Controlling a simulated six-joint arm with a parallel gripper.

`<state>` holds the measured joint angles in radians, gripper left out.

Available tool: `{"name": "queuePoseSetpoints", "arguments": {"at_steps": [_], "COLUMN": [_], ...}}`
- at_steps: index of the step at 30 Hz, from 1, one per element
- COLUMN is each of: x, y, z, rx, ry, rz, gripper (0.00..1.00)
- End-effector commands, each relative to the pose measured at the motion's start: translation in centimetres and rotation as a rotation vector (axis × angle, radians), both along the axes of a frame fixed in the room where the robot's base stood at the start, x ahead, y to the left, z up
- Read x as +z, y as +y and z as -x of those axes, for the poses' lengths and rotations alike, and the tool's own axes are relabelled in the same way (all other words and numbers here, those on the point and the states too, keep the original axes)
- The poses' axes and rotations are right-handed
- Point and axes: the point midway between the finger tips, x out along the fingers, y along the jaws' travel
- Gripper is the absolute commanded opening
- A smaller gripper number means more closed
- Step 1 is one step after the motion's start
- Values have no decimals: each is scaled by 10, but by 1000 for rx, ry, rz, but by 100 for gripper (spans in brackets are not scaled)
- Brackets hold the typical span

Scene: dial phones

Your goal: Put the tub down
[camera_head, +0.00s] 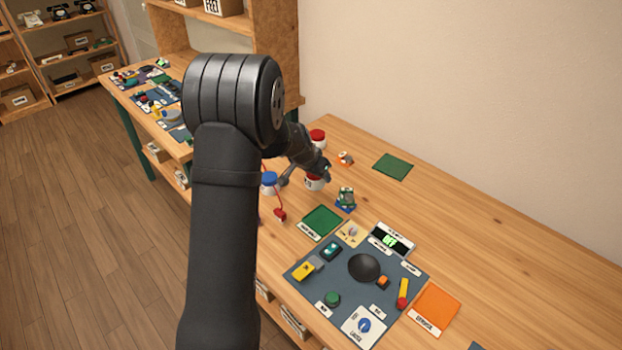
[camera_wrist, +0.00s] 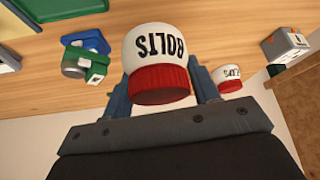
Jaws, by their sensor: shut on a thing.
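A white tub (camera_wrist: 152,48) with a red lid is marked BOLTS, upside down in the wrist view. My gripper (camera_wrist: 160,82) is shut on it, with one blue-grey finger on each side. In the head view the tub (camera_head: 314,184) is partly hidden by my gripper (camera_head: 312,172), above or on the wooden table (camera_head: 520,235); I cannot tell if its base touches. A second red-lidded white tub (camera_head: 318,138) stands behind, and shows at the right in the wrist view (camera_wrist: 228,78). A blue-lidded tub (camera_head: 269,180) stands to the left.
A blue-green device (camera_head: 346,200) and a green square (camera_head: 321,221) lie in front of the held tub. A small orange-and-white block (camera_head: 345,158) and another green square (camera_head: 393,166) are to its right. A grey panel (camera_head: 340,290) with several parts is nearer. The table's far right is bare.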

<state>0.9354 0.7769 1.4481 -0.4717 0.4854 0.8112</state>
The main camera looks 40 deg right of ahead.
Motion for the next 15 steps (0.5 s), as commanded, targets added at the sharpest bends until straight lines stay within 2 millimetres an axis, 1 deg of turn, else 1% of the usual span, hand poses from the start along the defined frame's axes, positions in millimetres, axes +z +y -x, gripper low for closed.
{"name": "queuePoseSetpoints", "arguments": {"at_steps": [1,6,9,15], "x": [9,32,42,54], "y": [-2,-5,-6,-11], "z": [13,51,69,90], "rx": [-6,-4,-3,-2], "ry": [-3,-3,-3,-1], "rz": [3,3,3,2], "gripper": [30,30,30,30]}}
